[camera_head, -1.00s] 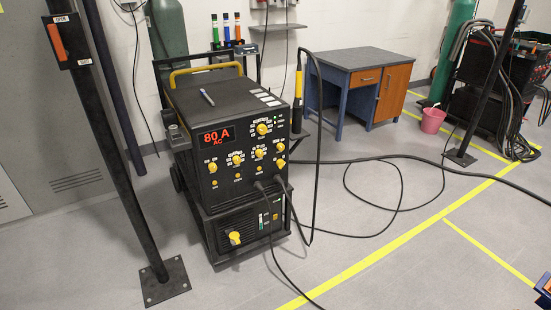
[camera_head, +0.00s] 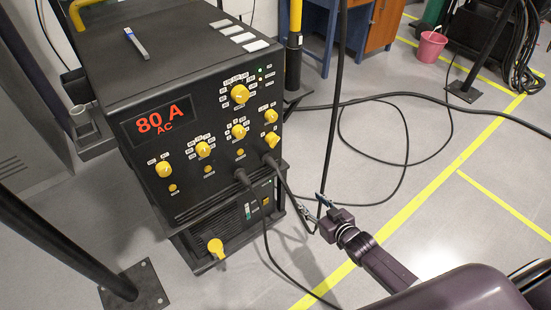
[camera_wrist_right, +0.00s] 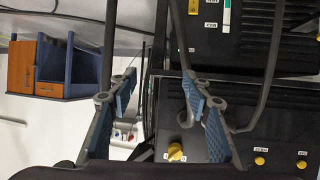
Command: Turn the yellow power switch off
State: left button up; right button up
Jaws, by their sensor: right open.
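The black welding machine (camera_head: 185,170) has a lit red display (camera_head: 160,118) reading 80 A AC. A large yellow switch (camera_head: 216,247) sits low on its lower front unit; I take it to be the power switch. Several yellow knobs, such as this lower right one (camera_head: 271,141), are on the upper panel. My right gripper (camera_head: 315,208) is open and empty, right of the lower unit and apart from the large switch. In the right wrist view, which looks upside down, its blue-padded fingers (camera_wrist_right: 160,88) are spread, with a yellow knob (camera_wrist_right: 175,151) beyond. My left gripper is not in view.
Black cables (camera_head: 264,215) hang from the machine's front near my right gripper. A dark post (camera_head: 60,245) stands at the left. A pen (camera_head: 136,42) lies on top of the machine. The floor has yellow lines (camera_head: 410,212) and is mostly clear at the right.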

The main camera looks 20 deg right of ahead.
jog(key=w+a+r+n+t+y+b, duration=0.1)
jog(key=w+a+r+t+y+b, duration=0.15)
jog(key=w+r, duration=0.5)
jog(key=t+y+b, duration=0.2)
send_near(273, 140)
jog(key=w, duration=0.1)
jog(key=shift+n, duration=0.4)
jog(key=x, duration=0.2)
jog(key=b+x, duration=0.1)
jog(key=x, duration=0.4)
jog(key=shift+w+a+f, duration=0.2)
jog(key=shift+w+f, duration=0.1)
jog(key=shift+f, duration=0.05)
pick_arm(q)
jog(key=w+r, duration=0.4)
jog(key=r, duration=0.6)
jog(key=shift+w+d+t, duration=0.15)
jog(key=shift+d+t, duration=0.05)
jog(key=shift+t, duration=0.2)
pick_arm(e)
jog(key=c, duration=1.2)
jog(key=shift+o, duration=0.2)
